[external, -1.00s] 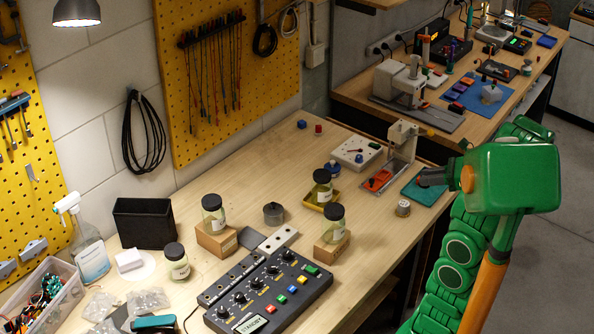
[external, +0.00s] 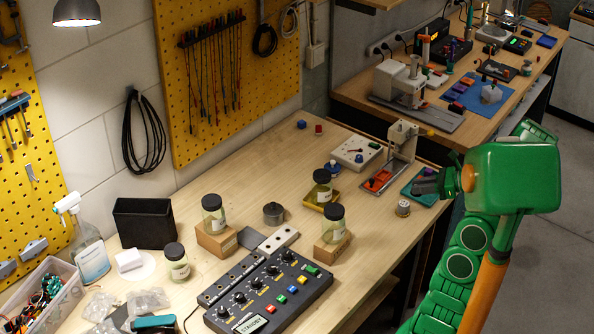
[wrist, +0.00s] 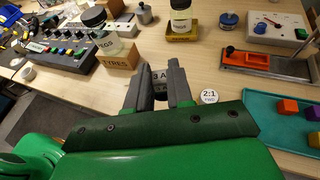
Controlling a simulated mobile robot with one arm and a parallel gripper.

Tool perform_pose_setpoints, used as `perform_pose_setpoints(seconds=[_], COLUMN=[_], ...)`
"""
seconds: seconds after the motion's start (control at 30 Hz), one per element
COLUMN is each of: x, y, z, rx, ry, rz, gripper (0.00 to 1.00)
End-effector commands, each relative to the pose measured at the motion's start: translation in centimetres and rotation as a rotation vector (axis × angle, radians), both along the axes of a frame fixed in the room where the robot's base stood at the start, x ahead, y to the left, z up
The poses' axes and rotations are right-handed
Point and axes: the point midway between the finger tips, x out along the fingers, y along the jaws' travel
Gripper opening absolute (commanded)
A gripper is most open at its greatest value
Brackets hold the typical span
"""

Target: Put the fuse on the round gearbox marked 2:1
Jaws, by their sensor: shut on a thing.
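The round gearbox marked 2:1 (wrist: 209,97) shows its pale round top in the wrist view, just right of my right finger. In the external view the gearbox (external: 403,208) is a small upright cylinder near the bench's front edge, beside the teal tray. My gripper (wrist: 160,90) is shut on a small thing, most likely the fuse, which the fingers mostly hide. In the external view my gripper (external: 424,187) is over the teal tray's area, up and to the right of the gearbox. It appears above the bench and apart from the gearbox.
The teal tray (wrist: 262,132) holds several coloured blocks. An orange-topped fixture (wrist: 252,60) stands behind it. Lidded jars, one on a block marked TYRES (wrist: 118,63), and a black control panel (wrist: 60,48) stand to the left.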

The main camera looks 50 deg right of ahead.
Motion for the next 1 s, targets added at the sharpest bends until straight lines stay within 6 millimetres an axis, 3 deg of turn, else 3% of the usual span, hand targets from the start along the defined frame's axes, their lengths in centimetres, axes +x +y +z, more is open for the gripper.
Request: perform_pose_setpoints(seconds=[0.3, 0.7, 1.0], x=[2.9, 5.1, 6.0], y=[-2.9, -5.0, -5.9], z=[-1.8, -5.6, -7.0], rx=[-0.002, -0.001, -0.001], ry=[0.0, 0.001, 0.0], rz=[0.0, -0.001, -0.001], gripper=[0.0, 0.0, 0.0])
